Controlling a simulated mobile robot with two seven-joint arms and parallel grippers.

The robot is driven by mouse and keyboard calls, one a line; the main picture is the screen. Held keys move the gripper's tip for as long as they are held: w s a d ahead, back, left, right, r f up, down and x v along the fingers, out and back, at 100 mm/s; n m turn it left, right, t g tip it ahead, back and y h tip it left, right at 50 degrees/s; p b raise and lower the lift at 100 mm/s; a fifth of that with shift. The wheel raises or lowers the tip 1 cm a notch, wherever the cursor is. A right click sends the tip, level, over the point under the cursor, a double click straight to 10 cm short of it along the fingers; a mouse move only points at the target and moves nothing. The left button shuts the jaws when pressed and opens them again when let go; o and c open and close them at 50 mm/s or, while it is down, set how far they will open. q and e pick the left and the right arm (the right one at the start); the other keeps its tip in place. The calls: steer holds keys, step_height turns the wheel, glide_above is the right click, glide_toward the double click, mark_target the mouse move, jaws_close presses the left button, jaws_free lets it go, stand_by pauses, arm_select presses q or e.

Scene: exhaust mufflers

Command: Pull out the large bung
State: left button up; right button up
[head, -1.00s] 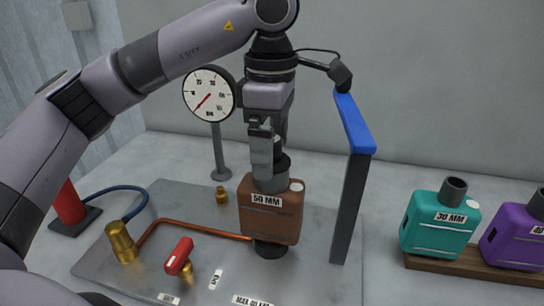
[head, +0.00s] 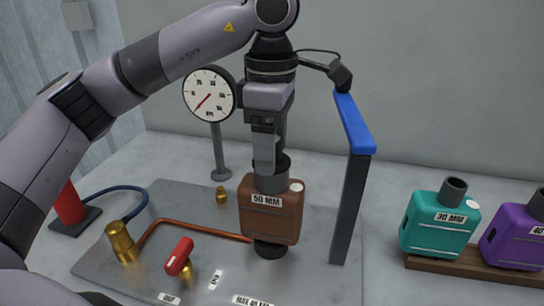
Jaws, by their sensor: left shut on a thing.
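The brown muffler (head: 270,220) marked 50 MM stands upright on the metal plate (head: 215,275), over a black round piece (head: 270,249). The far finger is mostly hidden. How deep the bung sits in the pipe cannot be told. My right gripper is out of view.
A pressure gauge (head: 209,94) stands behind left. A post with a blue top (head: 353,124) rises close right of the muffler. A red-handled valve (head: 179,256) and copper pipe (head: 190,228) lie left. A teal muffler (head: 432,228) and purple one (head: 513,241) sit on a rack at right.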

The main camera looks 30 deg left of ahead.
arm_select(q)
steer(key=shift+r+p, duration=2.4)
steer(key=shift+r, duration=0.65)
